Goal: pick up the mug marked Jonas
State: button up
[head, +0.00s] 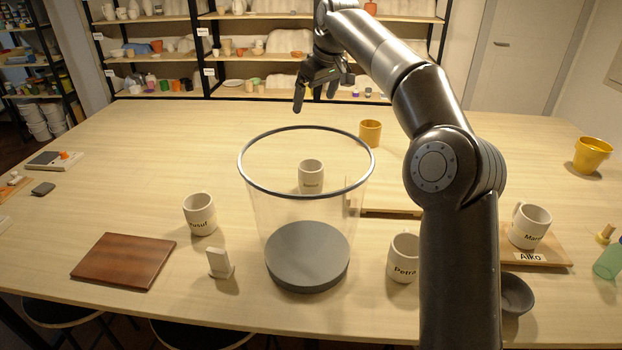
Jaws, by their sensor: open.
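No label that I can read says Jonas. A cream mug (311,177) shows through the clear wall of a dark-rimmed bin (256,215) and appears to stand behind it; its label is too small to read surely. Another cream mug (200,214) at left seems to read "Yusuf". The mug (403,259) right of the bin reads "Petra" and is partly hidden by my arm. The mug (530,227) at right has a label starting "Mar". My gripper (317,97) is open and empty, above the far part of the table, beyond the bin.
A yellow cup (370,133) stands behind the bin and a yellow pot (592,154) at far right. A low board (392,210) lies behind Petra's mug. A board marked "Aiko" (553,257) bears the right mug. A brown board (126,261) lies front left. The table's back left is clear.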

jog(key=shift+y, duration=0.3)
jog(key=w+f, duration=0.1)
jog(key=f, duration=0.4)
jog(key=w+f, duration=0.1)
jog(key=f, duration=0.3)
jog(key=w+d+f, duration=0.1)
jog(key=f, duration=0.4)
jog(key=shift+f, duration=0.3)
jog(key=x, duration=1.1)
jog(key=shift+s+f, duration=0.15)
jog(key=shift+f, duration=0.05)
jog(key=shift+c, duration=0.4)
jog(key=c, duration=1.1)
jog(key=shift+r, duration=0.15)
jog(key=shift+c, duration=0.2)
